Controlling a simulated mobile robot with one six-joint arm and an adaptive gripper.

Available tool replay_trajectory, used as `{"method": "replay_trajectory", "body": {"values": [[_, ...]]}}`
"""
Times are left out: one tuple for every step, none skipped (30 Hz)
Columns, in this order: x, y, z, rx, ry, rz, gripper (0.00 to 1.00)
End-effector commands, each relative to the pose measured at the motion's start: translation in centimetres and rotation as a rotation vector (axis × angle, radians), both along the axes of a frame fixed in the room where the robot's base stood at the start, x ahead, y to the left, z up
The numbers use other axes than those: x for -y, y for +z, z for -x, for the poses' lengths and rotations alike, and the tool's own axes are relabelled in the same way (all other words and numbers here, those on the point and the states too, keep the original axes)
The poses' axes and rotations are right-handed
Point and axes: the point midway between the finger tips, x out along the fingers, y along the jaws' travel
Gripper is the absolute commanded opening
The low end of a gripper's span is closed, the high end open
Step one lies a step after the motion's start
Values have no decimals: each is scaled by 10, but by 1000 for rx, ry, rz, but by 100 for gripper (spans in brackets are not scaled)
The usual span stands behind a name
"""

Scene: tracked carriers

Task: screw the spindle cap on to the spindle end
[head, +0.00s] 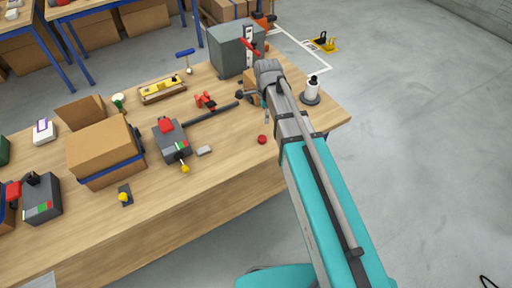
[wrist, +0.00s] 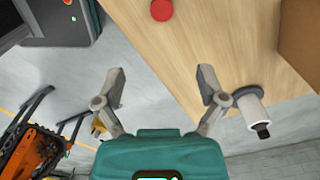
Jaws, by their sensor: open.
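A small round red cap (head: 262,139), which looks like the spindle cap, lies on the bench near its front edge. It also shows at the top of the wrist view (wrist: 161,10). My gripper (wrist: 163,82) is open and empty, its fingers spread over the bench edge and floor, apart from the red cap. In the head view it is mostly hidden by my arm. A dark horizontal shaft (head: 213,114) runs from a grey machine (head: 173,141) with a red top; I cannot tell for certain which part is the spindle end.
A white roll on a dark round base (head: 311,88) stands near the bench's right end, and right of my gripper in the wrist view (wrist: 254,108). A grey cabinet (head: 230,50) stands behind. A cardboard box (head: 100,148) is at left. An orange tracked machine (wrist: 32,150) is on the floor.

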Motion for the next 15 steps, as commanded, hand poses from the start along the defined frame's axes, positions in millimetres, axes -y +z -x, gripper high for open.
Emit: {"method": "replay_trajectory", "body": {"values": [[-7, -4, -4, 0, -31, 0, 90], [-10, -5, -5, 0, -51, 0, 90], [-13, -5, -6, 0, -71, 0, 90], [-15, -6, -6, 0, -83, 0, 90], [-16, -6, -6, 0, -94, 0, 90], [-18, -6, -7, 0, -103, 0, 90], [-19, -6, -7, 0, -108, 0, 90], [-20, -6, -6, 0, -111, 0, 90], [-21, -6, -6, 0, -113, 0, 90], [-21, -6, -6, 0, -113, 0, 90], [-22, -6, -6, 0, -111, 0, 90], [-23, -6, -5, 0, -109, 0, 90], [-24, -6, -5, 0, -108, 0, 90], [-24, -6, -5, 0, -106, 0, 90], [-25, -6, -5, 0, -105, 0, 90]]}}
